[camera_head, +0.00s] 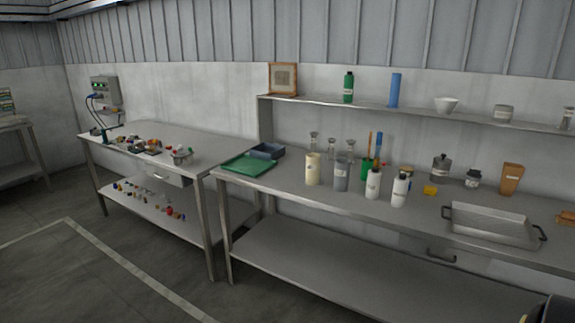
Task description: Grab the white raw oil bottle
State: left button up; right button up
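Two white bottles with dark caps stand upright near the front edge of the right-hand steel table: one white bottle (373,185) and, just right of it, another white bottle (399,191). Their labels are too small to read, so I cannot tell which one is the raw oil bottle. A cream container (312,170) and a grey bottle (341,175) stand to their left. Neither of my grippers shows in the head view.
The right-hand steel table (290,188) also bears a green tray (247,164), a green cup (367,169), glassware, a metal pan (488,224) and a brown box (510,179). A shelf (420,110) runs above. Another table (200,142) stands left. The floor in front is clear.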

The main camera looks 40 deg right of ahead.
aim_at(373, 186)
jog(key=z, duration=0.5)
jog(key=i, duration=1)
jog(key=z, duration=1.35)
jog(key=i, duration=0.2)
